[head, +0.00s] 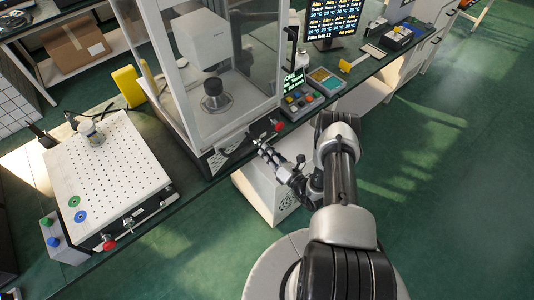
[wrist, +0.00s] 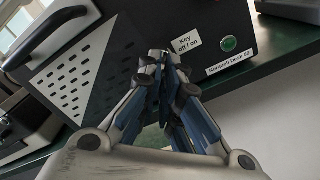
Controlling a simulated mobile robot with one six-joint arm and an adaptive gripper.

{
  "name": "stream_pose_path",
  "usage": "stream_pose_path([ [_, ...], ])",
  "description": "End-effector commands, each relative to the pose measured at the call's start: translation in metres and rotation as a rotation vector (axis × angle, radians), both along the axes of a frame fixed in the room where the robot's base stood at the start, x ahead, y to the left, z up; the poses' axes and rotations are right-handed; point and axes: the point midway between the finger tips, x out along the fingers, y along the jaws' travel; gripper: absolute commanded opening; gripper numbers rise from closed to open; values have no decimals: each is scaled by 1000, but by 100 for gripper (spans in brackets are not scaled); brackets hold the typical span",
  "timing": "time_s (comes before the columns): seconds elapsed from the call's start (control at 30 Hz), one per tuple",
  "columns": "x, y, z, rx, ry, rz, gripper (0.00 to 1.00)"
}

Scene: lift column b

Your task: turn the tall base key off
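The tall glass-walled cabinet stands on a dark base (head: 240,146) at the bench's front edge. In the wrist view the same dark base (wrist: 135,40) carries a white label, "Key off | on" (wrist: 187,42). My gripper (head: 258,143) reaches the front of this base in the head view. In the wrist view its fingertips (wrist: 165,62) come together just below and left of the label. The key itself does not show; the fingers cover that spot. I cannot tell whether anything is between the tips.
A red knob (head: 278,125) is near the base's right corner. A small control box (head: 300,101) stands to the right. A perforated white platform (head: 105,175) is at left.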

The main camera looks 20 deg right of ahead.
Motion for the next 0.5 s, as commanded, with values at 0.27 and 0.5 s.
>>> stream_pose_path([
  [0.27, 0, 0, -2, -252, -67, 1, 0],
  [0.5, 0, 0, -2, -456, -122, 0, 0],
])
